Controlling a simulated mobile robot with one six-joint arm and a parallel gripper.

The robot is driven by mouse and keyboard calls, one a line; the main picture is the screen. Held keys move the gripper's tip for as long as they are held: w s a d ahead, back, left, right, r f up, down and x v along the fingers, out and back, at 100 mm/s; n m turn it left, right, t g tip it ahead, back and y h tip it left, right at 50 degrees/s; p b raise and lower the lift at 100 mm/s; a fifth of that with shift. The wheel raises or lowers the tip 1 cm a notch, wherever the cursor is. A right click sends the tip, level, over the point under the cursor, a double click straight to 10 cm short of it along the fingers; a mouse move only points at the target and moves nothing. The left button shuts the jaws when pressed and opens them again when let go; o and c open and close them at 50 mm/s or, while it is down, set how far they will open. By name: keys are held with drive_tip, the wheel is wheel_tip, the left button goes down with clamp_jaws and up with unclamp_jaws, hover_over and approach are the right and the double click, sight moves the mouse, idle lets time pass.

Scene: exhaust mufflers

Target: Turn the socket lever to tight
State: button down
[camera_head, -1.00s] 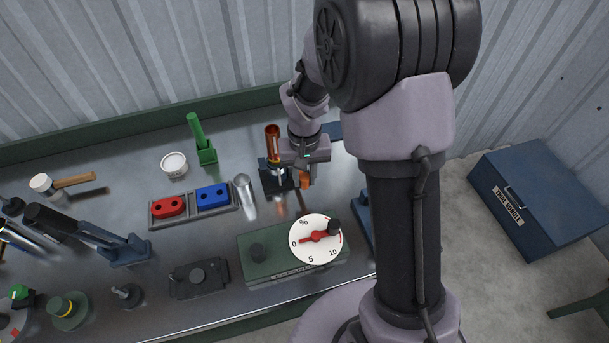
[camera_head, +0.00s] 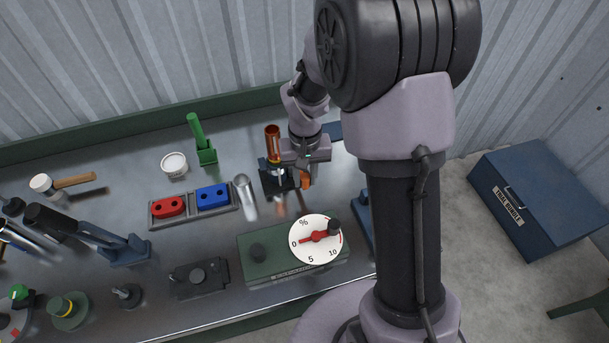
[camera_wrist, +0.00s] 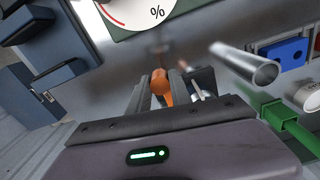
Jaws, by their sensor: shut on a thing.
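The socket lever (camera_head: 305,182) shows as a small orange handle beside a dark socket block (camera_head: 270,180) on the metal bench. In the wrist view the orange lever (camera_wrist: 160,84) stands between my two fingers. My gripper (camera_wrist: 160,92) is shut on it; the gripper also shows from above in the head view (camera_head: 297,174). My gripper hides part of the block and the lever's lower end. I cannot read any tight mark.
A copper tube (camera_head: 272,143) stands behind the block, and a bright metal tube (camera_head: 245,190) is left of it. A green box with a white dial (camera_head: 316,252) sits in front. A tray with red and blue blocks (camera_head: 192,212) and a green clamp (camera_head: 206,157) are further left.

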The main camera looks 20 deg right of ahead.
drive_tip(key=w+d+n+p, duration=0.6)
drive_tip(key=d+n+p, duration=0.1)
drive_tip(key=n, duration=0.7)
drive_tip(key=shift+d+p, duration=0.4)
drive_tip(key=shift+d, duration=0.25)
drive_tip(key=c, duration=1.2)
unclamp_jaws()
drive_tip(key=shift+o, duration=0.2)
wheel_tip(320, 180, up, 18)
drive_tip(key=p, duration=0.3)
drive_tip(key=shift+f+p, duration=0.25)
drive_tip(key=shift+p, duration=0.15)
